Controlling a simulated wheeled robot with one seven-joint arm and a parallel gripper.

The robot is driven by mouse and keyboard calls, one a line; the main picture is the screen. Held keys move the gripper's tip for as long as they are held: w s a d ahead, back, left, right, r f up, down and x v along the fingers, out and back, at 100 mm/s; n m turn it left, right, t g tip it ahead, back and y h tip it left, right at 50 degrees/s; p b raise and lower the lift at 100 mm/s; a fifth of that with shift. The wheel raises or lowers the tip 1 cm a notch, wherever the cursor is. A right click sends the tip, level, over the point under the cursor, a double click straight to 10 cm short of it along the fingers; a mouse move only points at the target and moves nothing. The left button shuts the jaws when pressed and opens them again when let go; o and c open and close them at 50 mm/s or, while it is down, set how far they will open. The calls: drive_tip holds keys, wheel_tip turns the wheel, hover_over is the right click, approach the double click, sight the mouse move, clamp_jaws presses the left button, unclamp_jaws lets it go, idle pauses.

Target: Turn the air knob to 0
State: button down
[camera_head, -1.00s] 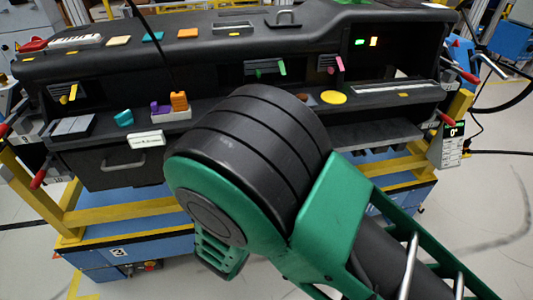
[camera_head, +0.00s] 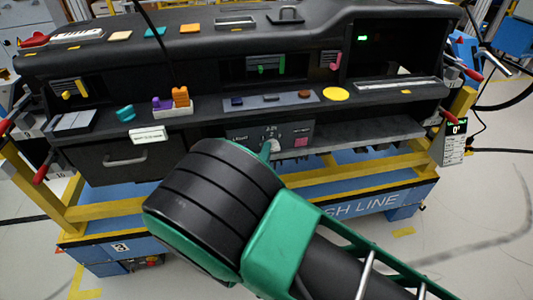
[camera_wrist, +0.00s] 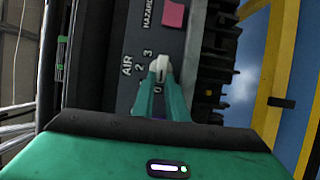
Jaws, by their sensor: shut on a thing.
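The air knob (camera_wrist: 161,66) is a pale knob on the dark control panel (camera_wrist: 120,95), with AIR and numbers printed around it. It also shows in the head view (camera_head: 275,143), just past my gripper's tip. My gripper (camera_wrist: 162,88) has its green fingers on either side of the knob and is shut on it. Which number the knob points to cannot be told, as the fingers cover part of the dial.
A pink button (camera_wrist: 173,14) marked HAZARD sits beside the knob on the panel. A shelf with a yellow disc (camera_head: 335,94) and orange and purple blocks (camera_head: 180,97) is above. A drawer handle (camera_head: 125,161) is at left. A yellow frame (camera_head: 340,181) runs below the dashboard.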

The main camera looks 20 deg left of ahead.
drive_tip(key=c, duration=1.8)
unclamp_jaws()
drive_tip(key=shift+w, duration=0.1)
drive_tip(key=shift+o, duration=0.2)
drive_tip(key=s+d, duration=0.1)
drive_tip(key=s, duration=0.9)
drive_tip(key=shift+s+d, duration=0.35)
